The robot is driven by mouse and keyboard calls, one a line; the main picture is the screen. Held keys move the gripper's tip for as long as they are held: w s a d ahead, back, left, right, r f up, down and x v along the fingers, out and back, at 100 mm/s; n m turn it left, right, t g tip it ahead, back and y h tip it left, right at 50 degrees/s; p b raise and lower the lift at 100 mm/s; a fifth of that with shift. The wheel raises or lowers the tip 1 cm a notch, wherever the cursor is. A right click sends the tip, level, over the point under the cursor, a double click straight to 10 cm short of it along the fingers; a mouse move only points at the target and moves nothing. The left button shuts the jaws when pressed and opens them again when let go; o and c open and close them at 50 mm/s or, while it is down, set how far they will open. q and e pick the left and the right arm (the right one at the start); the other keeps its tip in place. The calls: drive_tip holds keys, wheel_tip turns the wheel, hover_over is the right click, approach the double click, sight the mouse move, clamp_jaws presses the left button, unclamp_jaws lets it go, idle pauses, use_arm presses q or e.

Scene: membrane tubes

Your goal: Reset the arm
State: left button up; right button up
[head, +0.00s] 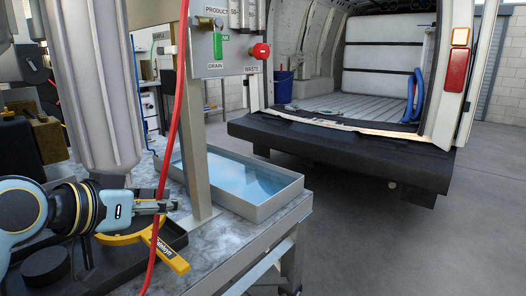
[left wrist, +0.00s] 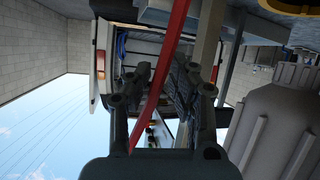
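My left gripper (head: 168,206) is at the lower left of the head view, level and pointing right above the workbench. In the left wrist view its two dark fingers (left wrist: 166,72) stand apart, and no object is clamped between them. A red hose (head: 178,110) hangs down past the gripper and crosses in front of it in the head view. The hose also runs across the finger area in the left wrist view (left wrist: 176,35). I cannot tell whether it touches the fingers. My right arm and gripper are not in view.
A large grey cylinder (head: 95,80) stands close behind the left gripper. A yellow-handled tool (head: 160,250) lies below it. A shallow tray of blue liquid (head: 265,205) and a post with a control panel (head: 225,50) are to the right. An open van (head: 340,150) stands beyond clear floor.

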use_arm(q)
drive_tip(key=s+a+f+n+g+y, duration=0.1)
drive_tip(key=s+a+f+g+y, duration=0.2)
drive_tip(key=s, duration=0.6)
drive_tip(key=s+a+f+n+g+y, duration=0.1)
drive_tip(key=s+a+f+g, duration=0.1)
drive_tip(key=s+f, duration=0.5)
drive_tip(key=s+a+f+n+g+y, duration=0.1)
drive_tip(key=s+a+f+g+y, duration=0.15)
drive_tip(key=s, duration=0.95)
wheel_tip(320, 180, down, 26)
drive_tip(key=s+a+r+g, duration=0.1)
drive_tip(key=s+a+g, duration=0.1)
drive_tip(key=a, duration=0.1)
drive_tip(key=s+f+g, duration=0.1)
drive_tip(key=s+f, duration=1.6)
drive_tip(key=s, duration=0.1)
drive_tip(key=shift+a, duration=0.35)
drive_tip(key=shift+s+g, duration=0.1)
drive_tip(key=shift+g, duration=0.15)
